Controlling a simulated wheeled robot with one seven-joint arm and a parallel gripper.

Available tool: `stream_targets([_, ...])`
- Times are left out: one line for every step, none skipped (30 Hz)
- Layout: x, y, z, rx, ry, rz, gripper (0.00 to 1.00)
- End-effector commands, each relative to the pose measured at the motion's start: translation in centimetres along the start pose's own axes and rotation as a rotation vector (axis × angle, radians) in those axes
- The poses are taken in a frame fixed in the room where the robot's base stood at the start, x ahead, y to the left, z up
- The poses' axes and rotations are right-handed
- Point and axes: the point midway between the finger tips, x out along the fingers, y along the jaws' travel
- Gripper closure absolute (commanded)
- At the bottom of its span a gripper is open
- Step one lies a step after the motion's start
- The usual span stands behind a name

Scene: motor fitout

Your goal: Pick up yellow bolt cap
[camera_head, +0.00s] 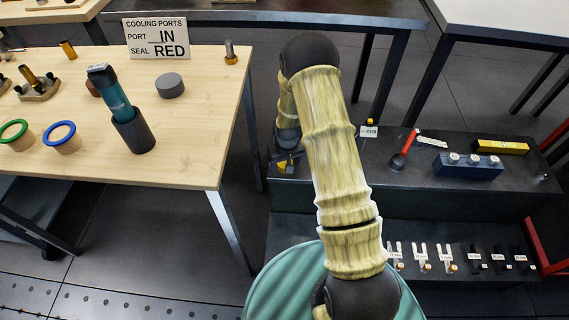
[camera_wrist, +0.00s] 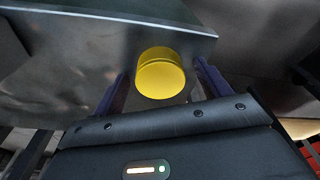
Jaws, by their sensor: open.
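The yellow bolt cap (camera_wrist: 161,76) is a short round cylinder in the wrist view, near the edge of a dark grey surface. My gripper (camera_wrist: 160,68) is open, with one dark purple finger on each side of the cap. Whether either finger touches the cap I cannot tell. In the head view my gripper (camera_head: 287,165) is at the left end of the dark shelf unit, partly hidden by my arm. A small yellow patch shows there, too small to make out clearly.
The dark shelf unit (camera_head: 400,205) holds a red-handled tool (camera_head: 403,150), a blue block (camera_head: 468,165) and a yellow box (camera_head: 500,146). A wooden table (camera_head: 200,130) with rings, a dark holder (camera_head: 133,132) and a sign (camera_head: 156,38) stands at left.

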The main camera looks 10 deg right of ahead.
Motion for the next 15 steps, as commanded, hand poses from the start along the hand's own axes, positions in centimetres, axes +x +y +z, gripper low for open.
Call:
stream_targets([-0.01, 0.0, 0.0, 0.0, 0.0, 0.0, 0.24])
stream_targets([-0.02, 0.0, 0.0, 0.0, 0.0, 0.0, 0.24])
stream_targets([-0.02, 0.0, 0.0, 0.0, 0.0, 0.0, 0.24])
stream_targets([-0.02, -0.01, 0.0, 0.0, 0.0, 0.0, 0.24])
stream_targets([-0.02, -0.01, 0.0, 0.0, 0.0, 0.0, 0.24])
stream_targets([-0.02, -0.01, 0.0, 0.0, 0.0, 0.0, 0.24])
stream_targets([-0.02, -0.01, 0.0, 0.0, 0.0, 0.0, 0.26])
stream_targets([-0.02, -0.01, 0.0, 0.0, 0.0, 0.0, 0.32])
stream_targets([-0.02, -0.01, 0.0, 0.0, 0.0, 0.0, 0.4])
stream_targets([-0.02, -0.01, 0.0, 0.0, 0.0, 0.0, 0.46])
stream_targets([-0.02, -0.01, 0.0, 0.0, 0.0, 0.0, 0.52])
stream_targets([-0.02, -0.01, 0.0, 0.0, 0.0, 0.0, 0.59])
stream_targets([-0.03, -0.01, 0.0, 0.0, 0.0, 0.0, 0.65])
stream_targets([-0.03, -0.02, -0.01, 0.0, 0.0, 0.0, 0.71])
stream_targets([-0.03, -0.02, -0.01, 0.0, 0.0, 0.0, 0.72])
